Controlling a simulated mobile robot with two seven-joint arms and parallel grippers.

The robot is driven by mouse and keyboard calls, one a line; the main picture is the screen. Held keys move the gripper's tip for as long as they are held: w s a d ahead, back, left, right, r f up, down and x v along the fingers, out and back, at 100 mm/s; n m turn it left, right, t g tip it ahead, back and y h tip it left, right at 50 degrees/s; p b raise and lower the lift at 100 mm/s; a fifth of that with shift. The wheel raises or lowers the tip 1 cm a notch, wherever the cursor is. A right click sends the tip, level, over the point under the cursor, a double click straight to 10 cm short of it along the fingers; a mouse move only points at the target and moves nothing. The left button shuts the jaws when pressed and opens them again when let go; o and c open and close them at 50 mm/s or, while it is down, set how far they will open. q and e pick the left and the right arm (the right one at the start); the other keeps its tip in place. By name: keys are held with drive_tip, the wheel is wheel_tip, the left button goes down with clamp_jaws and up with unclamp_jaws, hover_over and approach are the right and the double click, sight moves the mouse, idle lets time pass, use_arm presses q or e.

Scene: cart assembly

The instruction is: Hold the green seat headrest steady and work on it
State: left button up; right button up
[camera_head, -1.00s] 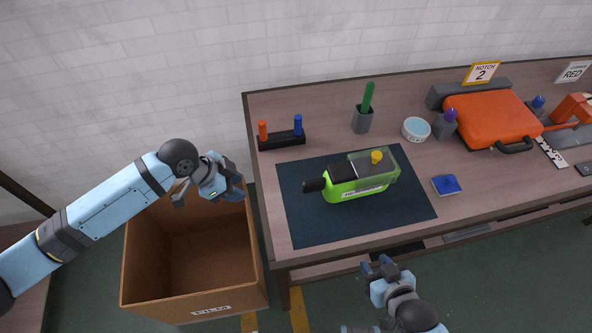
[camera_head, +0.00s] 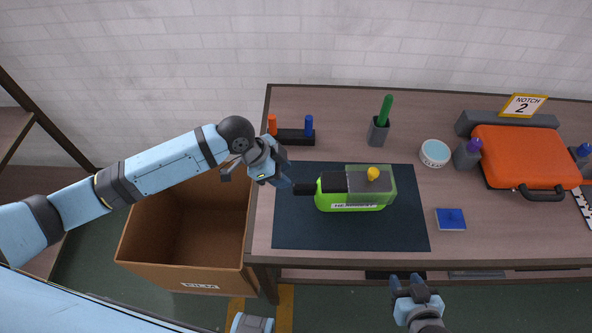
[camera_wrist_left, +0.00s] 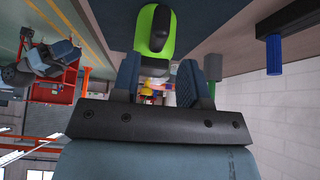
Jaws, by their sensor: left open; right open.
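In the left wrist view the headrest's green end (camera_wrist_left: 156,30) shows just beyond the open fingers (camera_wrist_left: 160,78). My right gripper (camera_head: 410,284) is open and empty off the table's front edge, away from the headrest.
A holder (camera_head: 293,136) with orange and blue tools stands behind the mat. A green tool in a grey cup (camera_head: 379,131), a white round tub (camera_head: 435,152), a blue pad (camera_head: 450,220) and an orange case (camera_head: 525,158) are to the right. An open cardboard box (camera_head: 180,278) is at left.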

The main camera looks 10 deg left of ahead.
sight(296, 185)
use_arm(q)
drive_tip(key=shift+b+x, duration=0.8)
drive_tip(key=shift+b, duration=0.05)
drive_tip(key=b+x, duration=0.3)
drive_tip(key=x, duration=0.2)
drive_tip(key=shift+w+d+f, duration=0.1)
drive_tip(key=shift+d+f, duration=0.25)
drive_tip(key=shift+f, duration=0.15)
clamp_jaws()
drive_tip(key=c, duration=0.6)
unclamp_jaws()
clamp_jaws()
